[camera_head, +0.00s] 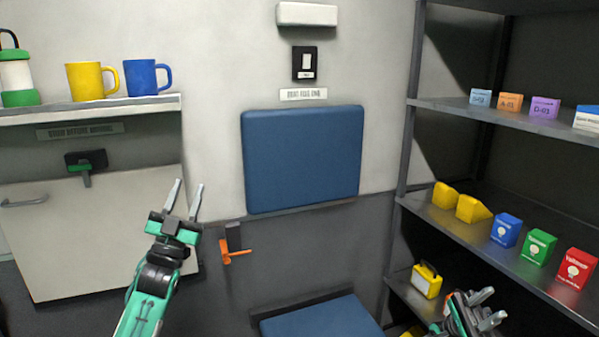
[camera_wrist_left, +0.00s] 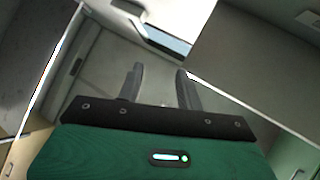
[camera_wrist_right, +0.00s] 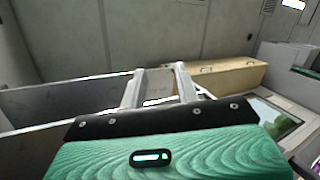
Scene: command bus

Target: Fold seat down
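A blue seat cushion (camera_head: 325,319) shows at the bottom of the head view, its top face visible in front of a dark edge at the wall. Its near part is cut off, so its exact angle is hard to tell. A blue padded panel (camera_head: 303,160) is upright on the wall above it. An orange lever (camera_head: 236,252) sits on the wall left of the cushion. My left gripper (camera_head: 188,185) is open and empty, up and left of the lever in the picture. My right gripper (camera_head: 492,306) is open and empty at the lower right, by the shelf.
A shelf rack (camera_head: 470,232) with small boxes and yellow items stands on the right. A wall shelf (camera_head: 90,111) with a yellow mug (camera_head: 86,82) and a blue mug (camera_head: 142,78) is on the left, above a pale cabinet panel (camera_head: 90,235). A yellow lamp (camera_head: 427,281) stands low right.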

